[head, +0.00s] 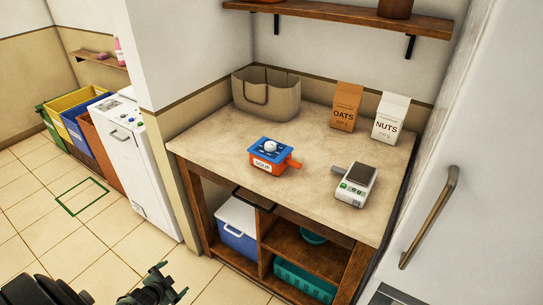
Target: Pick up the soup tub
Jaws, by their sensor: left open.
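The soup tub (263,167) stands upright on the worktop, left of its middle. It is orange with a blue lid, a white round piece on top, a pale front label and an orange part sticking out to the right. My left gripper (162,282) is low at the bottom edge of the head view, over the floor in front of the shelving. It is open, appears empty and is well apart from the tub. My right gripper is not in view.
The worktop (215,142) also holds a tan bag (280,105), an oats carton (345,108), a nuts carton (390,118) and a small scale (357,185). A cooler (237,225) and a teal basket (303,280) sit below. A wall shelf (345,17) hangs above.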

